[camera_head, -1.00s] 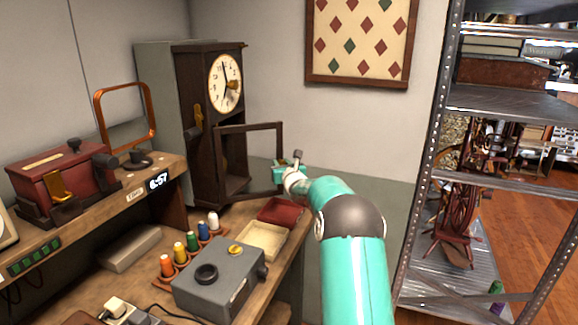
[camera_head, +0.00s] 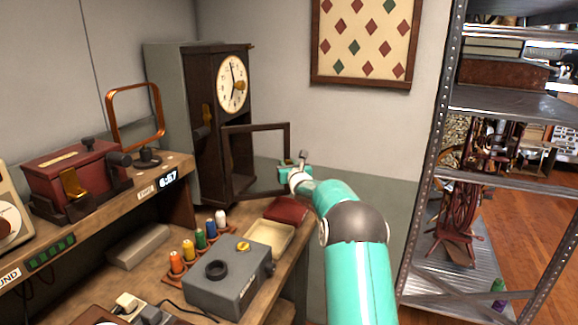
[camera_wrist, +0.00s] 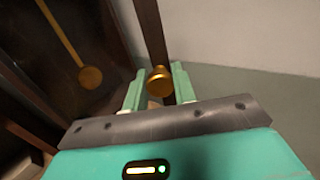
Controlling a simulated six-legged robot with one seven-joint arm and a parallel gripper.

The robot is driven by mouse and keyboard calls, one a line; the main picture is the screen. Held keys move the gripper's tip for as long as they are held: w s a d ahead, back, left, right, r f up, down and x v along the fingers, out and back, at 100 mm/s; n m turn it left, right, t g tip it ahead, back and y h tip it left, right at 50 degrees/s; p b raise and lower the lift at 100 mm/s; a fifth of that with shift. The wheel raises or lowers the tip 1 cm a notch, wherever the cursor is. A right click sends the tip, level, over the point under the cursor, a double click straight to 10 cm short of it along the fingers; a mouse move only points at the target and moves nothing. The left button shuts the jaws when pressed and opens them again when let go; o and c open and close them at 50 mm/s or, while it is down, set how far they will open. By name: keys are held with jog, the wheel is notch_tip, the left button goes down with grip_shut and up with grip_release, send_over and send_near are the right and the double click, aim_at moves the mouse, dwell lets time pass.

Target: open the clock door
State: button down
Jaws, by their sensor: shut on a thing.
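The tall dark wooden clock (camera_head: 218,120) stands against the back wall, with a round white dial (camera_head: 232,84) near its top. Its clock door (camera_head: 255,128), a dark frame, stands swung out to the right, and the case below the dial is open to view. My gripper (camera_head: 288,172) is at the door's free right edge. In the wrist view my gripper (camera_wrist: 157,92) is shut on the round brass knob (camera_wrist: 159,77), with one green finger on each side. The pendulum (camera_wrist: 90,77) shows inside the case at the left.
A grey box (camera_head: 228,277), thread spools (camera_head: 199,238), a cream tray (camera_head: 268,240) and a red tray (camera_head: 287,210) sit on the bench below the door. A metal shelf (camera_head: 432,150) stands at the right.

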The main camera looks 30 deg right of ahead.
jog(key=c, duration=1.2)
grip_release()
jog(key=shift+r, duration=0.1)
jog(key=shift+o, duration=0.2)
jog(key=v, duration=1.4)
jog(key=shift+w, duration=0.1)
jog(key=shift+c, duration=0.2)
